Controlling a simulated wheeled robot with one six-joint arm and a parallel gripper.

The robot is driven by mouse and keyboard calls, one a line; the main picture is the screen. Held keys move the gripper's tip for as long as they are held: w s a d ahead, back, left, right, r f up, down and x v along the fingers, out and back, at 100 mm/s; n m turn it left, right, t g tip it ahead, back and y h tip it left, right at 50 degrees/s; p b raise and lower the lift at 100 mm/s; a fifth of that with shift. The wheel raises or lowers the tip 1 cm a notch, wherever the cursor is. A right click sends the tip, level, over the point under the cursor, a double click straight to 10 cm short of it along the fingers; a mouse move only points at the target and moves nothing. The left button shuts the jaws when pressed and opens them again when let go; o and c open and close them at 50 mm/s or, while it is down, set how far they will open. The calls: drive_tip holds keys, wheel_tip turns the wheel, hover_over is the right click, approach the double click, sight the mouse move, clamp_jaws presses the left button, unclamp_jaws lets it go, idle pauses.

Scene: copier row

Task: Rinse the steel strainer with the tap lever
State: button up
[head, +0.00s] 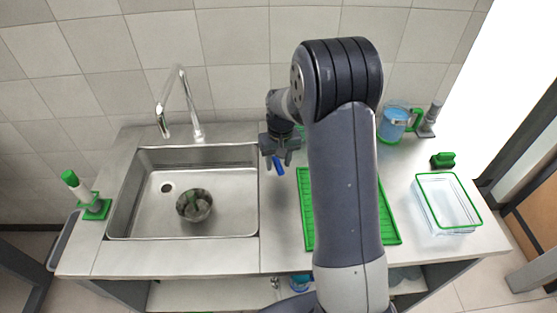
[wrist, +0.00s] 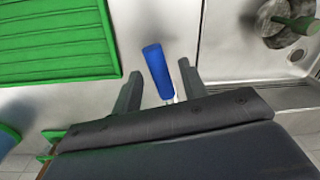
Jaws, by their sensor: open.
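The chrome tap (head: 181,99) rises behind the sink. A blue lever-like handle (head: 278,167) is at the counter right of the sink; I cannot tell how it is fixed. My gripper (head: 281,161) is open just above it. In the wrist view the blue handle (wrist: 157,73) shows between the two separated fingers (wrist: 160,68), not gripped.
The sink (head: 230,212) fills the left counter. A green drying mat (head: 308,215) lies right of it, partly behind my arm. A green-topped bottle (head: 76,184) stands left.

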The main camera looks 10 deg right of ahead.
drive_tip(key=shift+c, duration=0.5)
clamp_jaws()
drive_tip(key=shift+d, duration=0.15)
drive_tip(key=d+n, duration=0.1)
drive_tip(key=n+b, duration=0.1)
drive_tip(key=n, duration=0.1)
drive_tip(key=shift+w+d+n+b, duration=0.25)
drive_tip(key=shift+d+n+b, duration=0.05)
drive_tip(key=shift+d, duration=0.05)
drive_tip(key=shift+w+d+n+b, duration=0.25)
drive_tip(key=shift+d+n, duration=0.2)
drive_tip(key=shift+n, duration=0.4)
drive_tip(key=shift+w+d+n+b, duration=0.1)
drive_tip(key=shift+w+d+n, duration=0.25)
drive_tip(key=shift+n, duration=0.5)
drive_tip(key=shift+s, duration=0.1)
drive_tip(key=shift+o, duration=0.5)
unclamp_jaws()
